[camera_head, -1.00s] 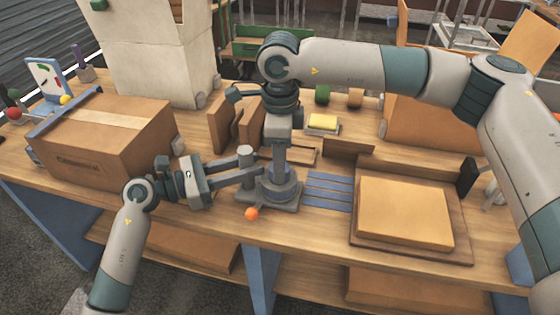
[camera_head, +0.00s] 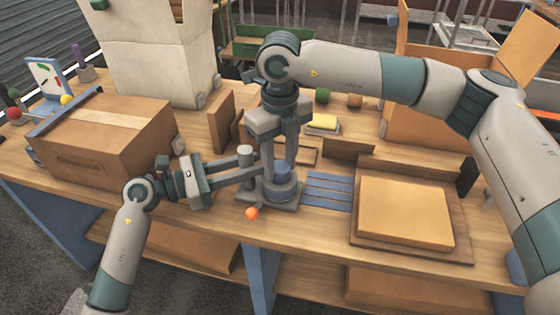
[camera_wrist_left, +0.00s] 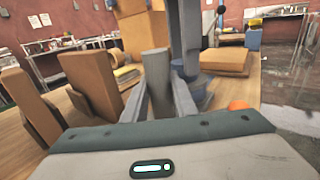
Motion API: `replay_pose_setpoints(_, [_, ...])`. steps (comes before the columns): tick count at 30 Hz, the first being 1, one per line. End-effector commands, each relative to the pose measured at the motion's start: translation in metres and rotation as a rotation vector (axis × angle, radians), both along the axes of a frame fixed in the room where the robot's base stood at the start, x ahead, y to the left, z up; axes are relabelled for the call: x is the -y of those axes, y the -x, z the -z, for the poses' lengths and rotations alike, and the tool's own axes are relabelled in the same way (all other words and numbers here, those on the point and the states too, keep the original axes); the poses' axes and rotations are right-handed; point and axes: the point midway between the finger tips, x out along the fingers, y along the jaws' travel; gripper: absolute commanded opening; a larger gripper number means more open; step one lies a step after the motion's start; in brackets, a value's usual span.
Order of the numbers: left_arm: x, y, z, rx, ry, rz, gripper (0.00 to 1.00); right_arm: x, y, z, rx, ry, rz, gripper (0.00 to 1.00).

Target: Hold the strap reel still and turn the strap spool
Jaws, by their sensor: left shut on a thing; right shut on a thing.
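The strap reel has a grey base plate (camera_head: 255,202) at the front middle of the bench, with an upright grey post (camera_head: 245,153) on its left. The blue strap spool (camera_head: 283,182) sits on the base right of the post. My left gripper (camera_head: 249,174) comes in level from the left and is shut on the post. In the left wrist view the post (camera_wrist_left: 156,68) stands between its two fingers. My right gripper (camera_head: 283,162) points straight down and is shut on the top of the spool. Its fingers partly hide the spool's top. An orange ball (camera_head: 252,214) is at the base's front edge.
A large cardboard box (camera_head: 105,140) stands at left. Blue strips (camera_head: 328,190) and a wooden tray (camera_head: 462,245) with a flat carton (camera_head: 405,212) lie at right. Brown upright panels (camera_head: 220,122) and a yellow block (camera_head: 322,121) are behind the reel.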

Motion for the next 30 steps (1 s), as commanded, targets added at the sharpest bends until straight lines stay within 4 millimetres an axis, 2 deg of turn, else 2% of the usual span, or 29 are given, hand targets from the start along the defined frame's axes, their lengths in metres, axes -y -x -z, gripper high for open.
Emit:
replay_pose_setpoints(9, [0.001,0.0012,-0.0009,0.001,0.002,0.004,0.0,-0.0001,-0.0009,0.0,0.003,-0.001,0.178,0.13])
replay_pose_setpoints(26, [0.0013,0.0015,-0.001,0.001,0.002,0.005,0.0,0.0,-0.0012,-0.0002,0.003,-0.001,0.22,0.13])
replay_pose_setpoints(27, [0.0013,0.0015,-0.001,0.001,0.002,0.005,0.0,-0.0001,-0.0011,-0.0002,0.003,-0.001,0.22,0.4])
replay_pose_setpoints(29, [0.0012,0.0013,-0.001,0.001,0.002,0.004,0.0,-0.0001,-0.001,-0.0002,0.003,-0.001,0.22,0.54])
replay_pose_setpoints(30, [0.0011,0.0012,-0.001,0.001,0.002,0.004,0.0,-0.0001,-0.0009,-0.0002,0.003,-0.001,0.22,0.54])
